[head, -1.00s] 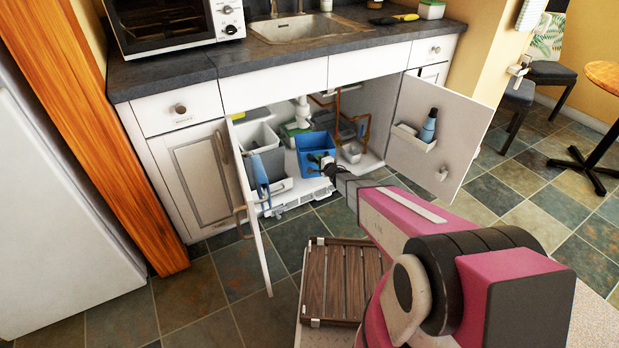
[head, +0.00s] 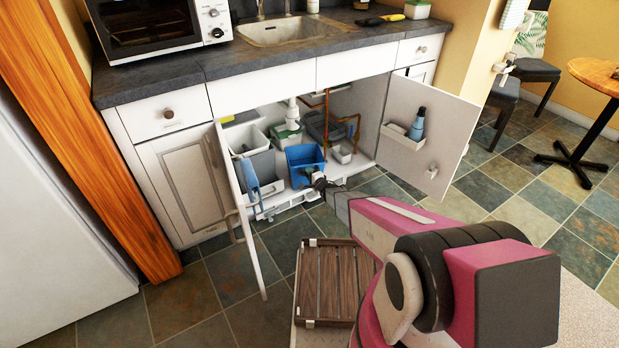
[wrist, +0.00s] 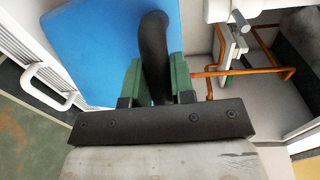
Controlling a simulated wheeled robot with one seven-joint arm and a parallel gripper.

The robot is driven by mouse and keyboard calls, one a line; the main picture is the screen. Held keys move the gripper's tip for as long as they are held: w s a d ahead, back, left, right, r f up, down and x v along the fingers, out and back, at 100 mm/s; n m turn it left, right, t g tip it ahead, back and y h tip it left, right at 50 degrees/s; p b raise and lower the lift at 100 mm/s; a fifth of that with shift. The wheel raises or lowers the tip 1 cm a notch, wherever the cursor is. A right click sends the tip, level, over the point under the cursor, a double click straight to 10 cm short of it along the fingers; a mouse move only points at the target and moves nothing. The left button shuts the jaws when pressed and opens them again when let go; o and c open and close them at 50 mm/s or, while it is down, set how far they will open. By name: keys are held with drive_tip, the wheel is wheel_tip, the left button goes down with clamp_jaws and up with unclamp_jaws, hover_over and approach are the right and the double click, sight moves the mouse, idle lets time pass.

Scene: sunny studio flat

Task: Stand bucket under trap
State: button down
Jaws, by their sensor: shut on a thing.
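A blue bucket (head: 302,158) is in the open cabinet under the sink, near its front edge. The trap, a white pipe (head: 293,115), comes down behind the bucket, a little to its left in the picture. My gripper (head: 318,182) is at the bucket's front right. In the wrist view my gripper (wrist: 155,90) has green fingers shut on a black curved part that looks like the bucket's handle. The blue bucket (wrist: 90,45) fills the upper left there. I cannot tell whether its base touches the cabinet floor.
A grey bin (head: 258,160) with a blue cloth (head: 249,178) stands left of the bucket. Copper pipes (head: 328,110) and a small light box (head: 342,154) are to the right. Open doors (head: 420,135) flank the cabinet. A slatted wooden crate (head: 332,280) is in front of me.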

drive_tip(key=shift+f, duration=0.9)
drive_tip(key=c, duration=1)
unclamp_jaws()
